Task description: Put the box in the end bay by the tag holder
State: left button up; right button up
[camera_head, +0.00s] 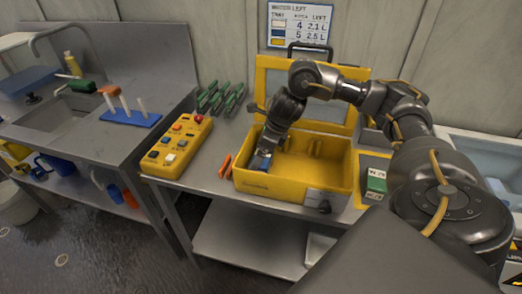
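An open yellow case (340,172) stands on the bench with its lid raised at the back. My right gripper (262,160) reaches down into the left end of the case. Its fingertips are small and partly hidden, so I cannot tell whether they are open or hold anything. A green and white box (376,183) sits on a yellow-edged surface just right of the case, apart from the gripper. A pale plate (315,197) on the right of the case's front may be the tag holder. My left gripper is not in view.
A yellow control box with buttons (177,148) stands left of the case. Orange-handled tools (226,166) lie between them, and green-handled tools (220,98) lie behind. A sink bench (95,120) is at the left. My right arm crosses above the case's right side.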

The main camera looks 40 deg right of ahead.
jog(key=p+v, duration=0.2)
jog(key=v, duration=0.8)
jog(key=shift+s+r, duration=0.15)
jog(key=shift+r, duration=0.1)
